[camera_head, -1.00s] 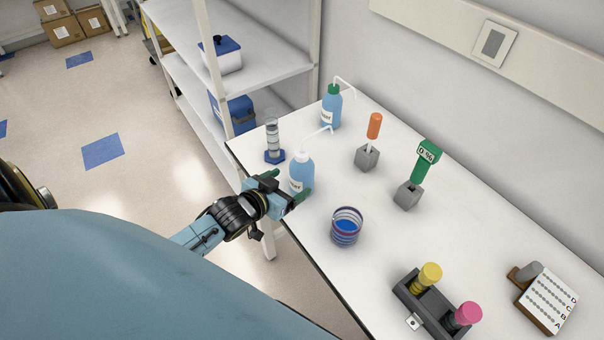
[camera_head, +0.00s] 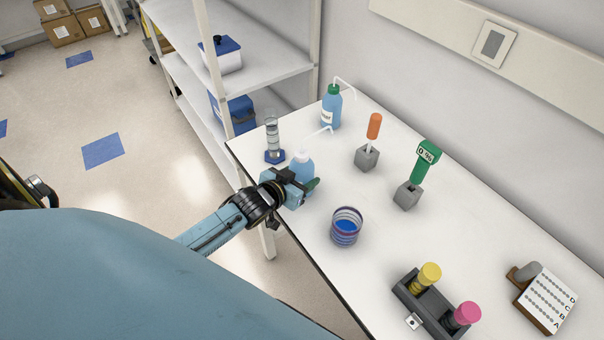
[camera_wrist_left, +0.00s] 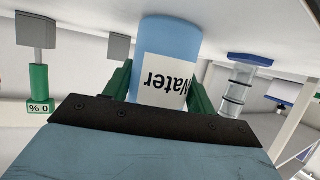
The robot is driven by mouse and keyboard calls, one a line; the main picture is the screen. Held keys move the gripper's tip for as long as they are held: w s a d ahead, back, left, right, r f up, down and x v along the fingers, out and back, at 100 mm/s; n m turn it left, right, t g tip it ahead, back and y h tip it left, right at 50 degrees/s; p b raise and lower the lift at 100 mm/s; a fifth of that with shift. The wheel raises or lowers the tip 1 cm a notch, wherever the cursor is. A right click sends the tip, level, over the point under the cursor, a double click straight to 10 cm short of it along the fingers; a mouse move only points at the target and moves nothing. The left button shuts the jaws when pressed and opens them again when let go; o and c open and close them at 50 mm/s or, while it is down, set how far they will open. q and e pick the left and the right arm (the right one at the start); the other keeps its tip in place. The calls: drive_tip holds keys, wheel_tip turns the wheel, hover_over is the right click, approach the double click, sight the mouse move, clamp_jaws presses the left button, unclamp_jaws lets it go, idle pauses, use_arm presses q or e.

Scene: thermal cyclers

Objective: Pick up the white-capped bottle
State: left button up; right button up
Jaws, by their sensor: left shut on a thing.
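The white-capped bottle (camera_head: 302,163) is light blue with a bent white spout and stands upright near the table's left edge in the head view. My left gripper (camera_head: 302,188) is around its body from the front left, with its fingers shut on it. In the left wrist view the bottle (camera_wrist_left: 168,60) appears upside down with a "Water" label, between the green fingers of my left gripper (camera_wrist_left: 160,88). The bottle's lower part is partly hidden by the gripper in the head view. My right gripper is not in view.
A green-capped bottle (camera_head: 331,108) stands behind, and a graduated cylinder (camera_head: 272,138) stands close at left. A beaker with blue bands (camera_head: 346,228) is at front right. Holders with an orange-handled tool (camera_head: 374,126) and a green device (camera_head: 424,160) stand to the right.

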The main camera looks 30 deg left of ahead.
sight(301, 149)
use_arm(q)
drive_tip(key=shift+r, duration=0.1)
wheel_tip(301, 149, up, 10)
drive_tip(key=shift+f+p, duration=0.1)
drive_tip(key=shift+p, duration=0.3)
idle(0.3)
